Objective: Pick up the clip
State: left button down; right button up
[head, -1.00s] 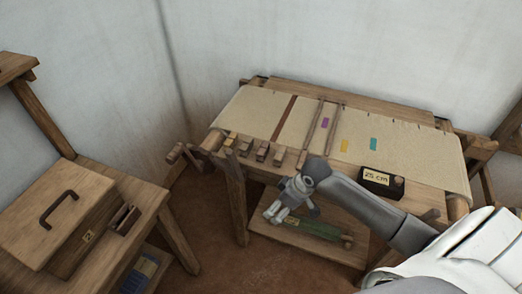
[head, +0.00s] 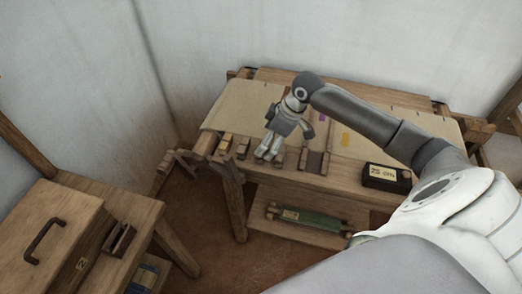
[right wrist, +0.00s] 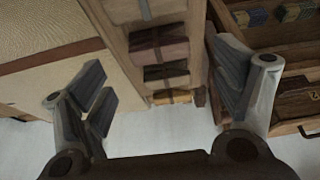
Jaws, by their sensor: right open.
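Several small wooden clips sit in a row along the front edge of the loom; two show at its left end, a light one (head: 225,143) and one beside it (head: 243,147). I cannot tell which clip the task means. My right gripper (head: 268,153) is above the row, pointing down, and hides part of it. In the right wrist view its open, empty fingers (right wrist: 160,78) stand either side of the row, with a dark clip (right wrist: 160,43), another dark clip (right wrist: 166,72) and a yellowish clip (right wrist: 172,97) between them. My left gripper is not in view.
The loom's cloth (head: 235,105) lies behind the row. A black "25 cm" block (head: 386,176) is to the right. A green item (head: 305,220) lies on the lower shelf. A side table at left holds a handled wooden chest (head: 45,225) and a small brown holder (head: 118,240).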

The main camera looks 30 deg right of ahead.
jog(key=shift+w+a+f, duration=0.1)
jog(key=shift+w+f, duration=0.1)
jog(key=shift+f, duration=0.15)
jog(key=shift+w+a+f, duration=0.15)
jog(key=shift+f, duration=0.1)
jog(key=p+x, duration=0.1)
jog(key=x, duration=0.3)
jog(key=shift+w+a+f, duration=0.1)
jog(key=shift+a, duration=0.1)
jog(key=shift+w+f, duration=0.1)
jog(key=shift+f, duration=0.05)
jog(key=shift+c, duration=0.9)
jog(key=c, duration=0.5)
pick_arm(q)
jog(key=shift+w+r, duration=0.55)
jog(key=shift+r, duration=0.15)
pick_arm(e)
jog(key=c, duration=0.3)
